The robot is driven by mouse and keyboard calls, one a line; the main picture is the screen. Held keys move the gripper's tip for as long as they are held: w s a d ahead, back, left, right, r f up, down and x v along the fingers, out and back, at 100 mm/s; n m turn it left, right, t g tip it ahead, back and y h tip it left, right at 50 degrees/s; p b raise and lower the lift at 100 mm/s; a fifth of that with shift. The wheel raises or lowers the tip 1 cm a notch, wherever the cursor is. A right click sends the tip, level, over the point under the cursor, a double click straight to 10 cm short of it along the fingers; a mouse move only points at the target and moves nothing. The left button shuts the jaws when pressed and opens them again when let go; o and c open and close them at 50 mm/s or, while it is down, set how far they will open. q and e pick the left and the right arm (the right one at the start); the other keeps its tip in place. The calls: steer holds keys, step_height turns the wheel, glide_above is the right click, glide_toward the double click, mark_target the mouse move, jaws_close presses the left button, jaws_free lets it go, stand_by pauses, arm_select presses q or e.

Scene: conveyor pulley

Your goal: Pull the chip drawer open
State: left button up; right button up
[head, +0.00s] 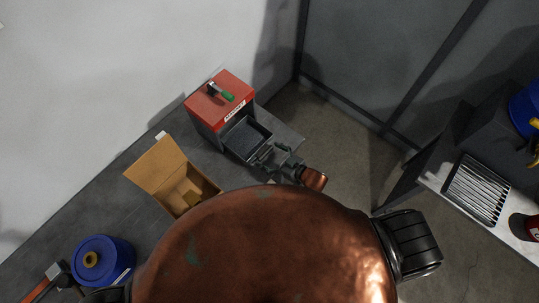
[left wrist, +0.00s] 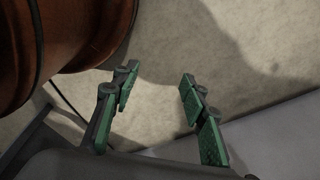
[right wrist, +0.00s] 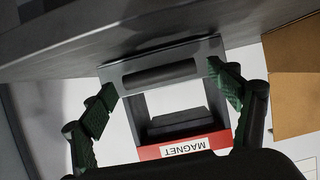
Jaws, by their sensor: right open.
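The magnet box (head: 222,97) has a red top and grey sides and stands on the bench. Its grey chip drawer (head: 247,136) sticks out of the front, with its inside showing. In the right wrist view, the drawer front carries a dark bar handle (right wrist: 160,75), with the red "MAGNET" label (right wrist: 184,150) beyond the drawer opening. My right gripper (head: 275,156) is at the drawer front. Its fingers are open (right wrist: 162,97), one to each side of the drawer front; contact cannot be told. My left gripper (left wrist: 155,100) is open and empty above bare floor.
An open cardboard box (head: 158,168) stands beside the drawer. A blue spool-like item (head: 101,262) sits at the lower left. At right, another bench holds a slotted tray (head: 477,190).

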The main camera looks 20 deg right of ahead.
steer(key=shift+s+d, duration=0.1)
arm_select(q)
steer(key=shift+s, duration=0.45)
arm_select(e)
steer(key=v, duration=1.1)
steer(key=shift+s+d+r, duration=0.2)
steer(key=shift+s+r, duration=0.05)
